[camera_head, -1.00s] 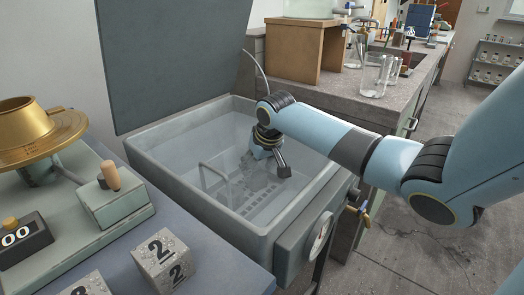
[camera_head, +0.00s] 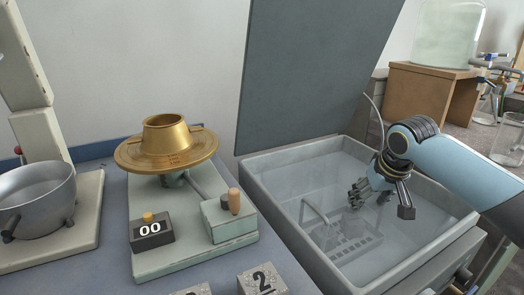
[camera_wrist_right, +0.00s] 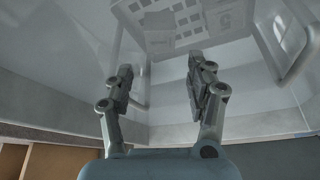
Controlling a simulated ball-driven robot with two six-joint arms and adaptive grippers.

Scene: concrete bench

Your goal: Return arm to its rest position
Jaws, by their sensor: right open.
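My right arm (camera_head: 465,170) comes in from the right in the head view, light blue with black joints. Its right gripper (camera_head: 380,200) hangs over the open water bath (camera_head: 290,222), above and to the right of the rack inside. In the right wrist view the two fingers of the gripper (camera_wrist_right: 160,72) stand apart with nothing between them. Whether the fingertips touch the water is hard to tell. My left gripper does not show.
A perforated rack (camera_head: 345,238) with a wire handle lies in the bath. The raised lid (camera_head: 310,75) stands behind. Left are a brass flow-table (camera_head: 166,150), counter (camera_head: 152,229), metal bowl (camera_head: 38,200) and numbered cube (camera_head: 262,280). A wooden stand (camera_head: 432,97) is at back right.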

